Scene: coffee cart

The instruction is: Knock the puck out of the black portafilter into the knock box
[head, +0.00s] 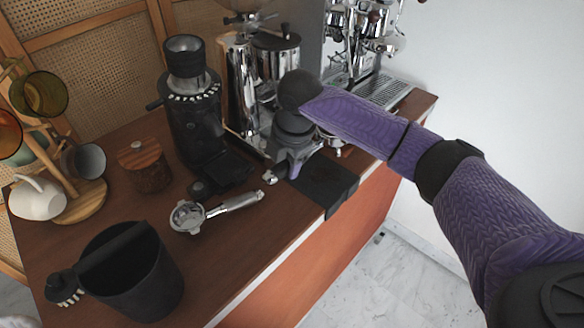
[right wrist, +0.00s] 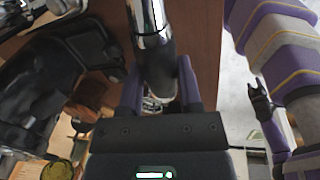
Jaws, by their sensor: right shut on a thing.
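The knock box (head: 150,297) is a black round bin with a bar across its top, at the front left of the counter in the head view. My right gripper (head: 292,166) is over the counter by the black mat, well to the right of the box. In the right wrist view its two purple fingers (right wrist: 160,78) are shut around the dark handle of the black portafilter (right wrist: 154,52), with chrome beyond it. In the head view my arm hides most of this portafilter, with a chrome end (head: 270,178) showing. The puck cannot be seen. My left gripper is not in view.
A second portafilter with a silver handle (head: 232,204) lies on the counter between my right gripper and the box. A black grinder (head: 194,125), a wooden canister (head: 146,167) and a mug stand (head: 82,205) are behind. A small brush (head: 63,288) is beside the box.

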